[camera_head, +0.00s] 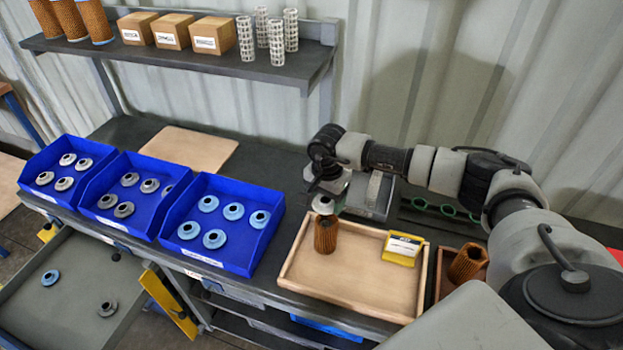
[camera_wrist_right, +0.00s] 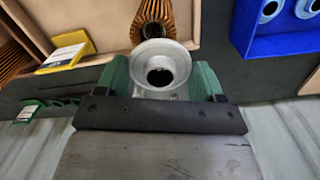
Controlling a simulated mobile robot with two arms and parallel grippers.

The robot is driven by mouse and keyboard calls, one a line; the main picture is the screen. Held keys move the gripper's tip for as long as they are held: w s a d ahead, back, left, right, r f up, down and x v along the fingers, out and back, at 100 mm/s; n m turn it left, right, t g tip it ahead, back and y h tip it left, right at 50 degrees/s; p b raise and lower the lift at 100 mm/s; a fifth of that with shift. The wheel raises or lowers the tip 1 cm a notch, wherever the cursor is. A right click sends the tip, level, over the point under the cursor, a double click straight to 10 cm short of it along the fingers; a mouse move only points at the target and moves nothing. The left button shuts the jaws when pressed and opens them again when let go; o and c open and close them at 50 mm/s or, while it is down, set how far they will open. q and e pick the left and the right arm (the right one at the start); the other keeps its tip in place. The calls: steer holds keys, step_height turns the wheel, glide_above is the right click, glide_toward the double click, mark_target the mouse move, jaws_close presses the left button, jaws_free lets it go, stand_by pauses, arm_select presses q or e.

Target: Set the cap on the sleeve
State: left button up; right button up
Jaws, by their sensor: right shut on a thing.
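A pale grey cap (camera_head: 323,204) with a dark central hole is held between the green fingers of my right gripper (camera_head: 325,190). In the wrist view the cap (camera_wrist_right: 178,58) sits between both fingers of the gripper (camera_wrist_right: 160,82). The orange-brown pleated sleeve (camera_head: 326,236) stands upright in the wooden tray, just below the cap in the head view. In the wrist view the sleeve (camera_wrist_right: 152,14) shows beyond the cap, partly hidden by it, with its dark opening visible. I cannot tell whether cap and sleeve touch. My left gripper is not in view.
The wooden tray (camera_head: 345,296) also holds a yellow labelled block (camera_head: 402,249). Another pleated sleeve (camera_head: 467,263) leans in a box to the right. Blue bins (camera_head: 262,246) with grey and blue caps stand left. A shelf (camera_head: 285,68) hangs behind. The tray's middle is clear.

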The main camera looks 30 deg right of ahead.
steer(key=shift+w, duration=0.15)
steer(key=shift+s+f+b, duration=0.3)
steer(key=shift+s+b, duration=0.05)
steer(key=shift+s, duration=0.2)
steer(key=shift+s+f+b, duration=0.25)
steer(key=shift+s+b, duration=0.05)
steer(key=shift+s, duration=0.25)
steer(key=shift+w+f+b, duration=0.2)
steer(key=shift+f, duration=0.3)
steer(key=shift+w+f+b, duration=0.2)
steer(key=shift+f, duration=0.7)
arm_select(q)
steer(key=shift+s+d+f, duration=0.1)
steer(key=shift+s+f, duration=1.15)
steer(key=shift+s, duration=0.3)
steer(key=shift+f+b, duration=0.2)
steer(key=shift+b, duration=0.15)
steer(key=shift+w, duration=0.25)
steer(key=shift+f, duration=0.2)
